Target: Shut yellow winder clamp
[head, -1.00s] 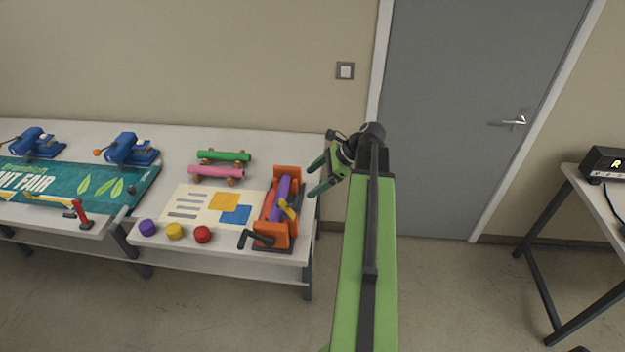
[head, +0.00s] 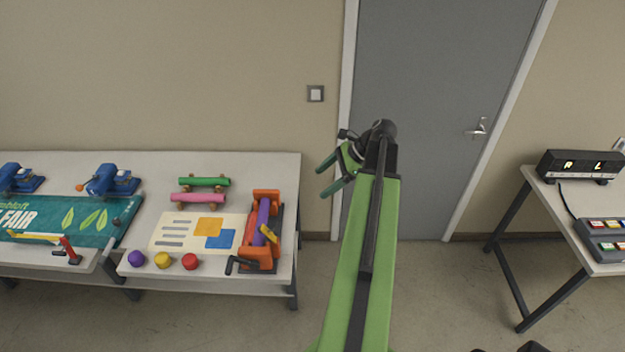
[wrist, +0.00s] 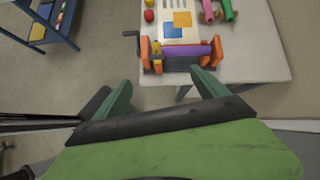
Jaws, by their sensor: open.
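The winder (head: 249,247) is an orange-ended frame at the right end of the table, with a purple roll (head: 262,216) and a black crank (head: 238,264). Its yellow clamp (head: 269,234) is a small lever at the right side, standing at a slant; whether it is latched I cannot tell. The winder also shows in the wrist view, with the clamp (wrist: 157,62) near its left end. My gripper (head: 328,178) is open and empty, up and to the right of the winder, apart from it. In the wrist view its green fingers (wrist: 160,95) spread below the winder.
Purple, yellow and red knobs (head: 163,260) line the table's front edge. Green and pink rolls (head: 200,190) lie behind a printed sheet (head: 180,230). A teal banner (head: 75,220) lies at left. A control table (head: 590,240) stands at right. Floor between the tables is clear.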

